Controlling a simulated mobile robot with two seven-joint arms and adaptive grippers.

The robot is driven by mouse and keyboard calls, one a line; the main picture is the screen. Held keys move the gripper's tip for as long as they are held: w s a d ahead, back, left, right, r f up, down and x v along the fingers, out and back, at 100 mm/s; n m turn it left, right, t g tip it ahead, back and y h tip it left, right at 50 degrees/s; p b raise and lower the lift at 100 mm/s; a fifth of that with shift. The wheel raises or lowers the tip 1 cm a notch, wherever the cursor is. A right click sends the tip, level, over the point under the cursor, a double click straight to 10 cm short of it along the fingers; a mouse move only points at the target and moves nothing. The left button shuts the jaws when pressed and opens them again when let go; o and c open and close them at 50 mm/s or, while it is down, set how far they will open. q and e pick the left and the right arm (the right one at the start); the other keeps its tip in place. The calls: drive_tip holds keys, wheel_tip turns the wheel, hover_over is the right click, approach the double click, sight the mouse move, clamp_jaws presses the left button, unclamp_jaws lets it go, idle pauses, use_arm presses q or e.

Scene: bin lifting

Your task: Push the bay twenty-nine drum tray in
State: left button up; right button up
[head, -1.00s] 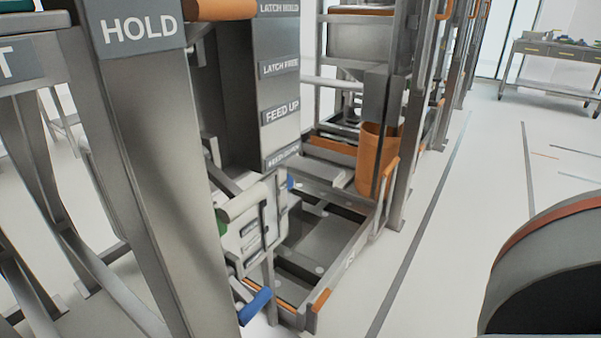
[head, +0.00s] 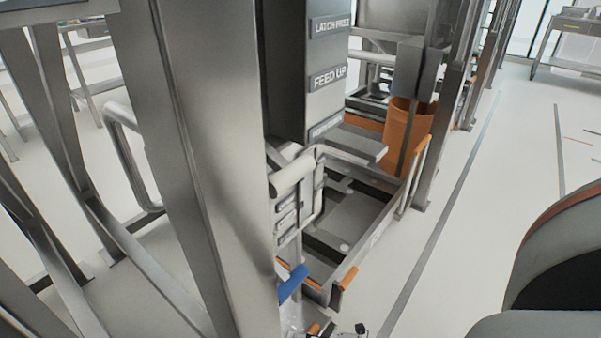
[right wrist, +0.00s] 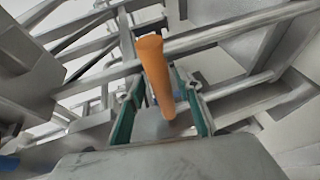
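A low grey tray frame (head: 345,268) with orange end grips (head: 348,278) lies at floor level in the head view. An orange drum (head: 405,135) stands at its far end. A grey post hides the tray's left side. In the right wrist view, my right gripper (right wrist: 157,82) shows two green-lined fingers spread apart. An orange bar (right wrist: 155,70) shows between them; I cannot tell whether they touch it. A small dark piece at the head view's bottom edge may be part of a gripper. My left gripper is not seen.
A wide grey post (head: 195,170) stands close on the left. A blue lever (head: 293,283) and a light grey handle (head: 292,172) stick out near the tray. Labelled panels (head: 328,77) rise behind. The floor (head: 480,220) to the right is open.

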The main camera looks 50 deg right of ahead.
drive_tip(key=shift+s, duration=0.1)
drive_tip(key=shift+f, duration=0.1)
drive_tip(key=v, duration=1.2)
idle(0.4)
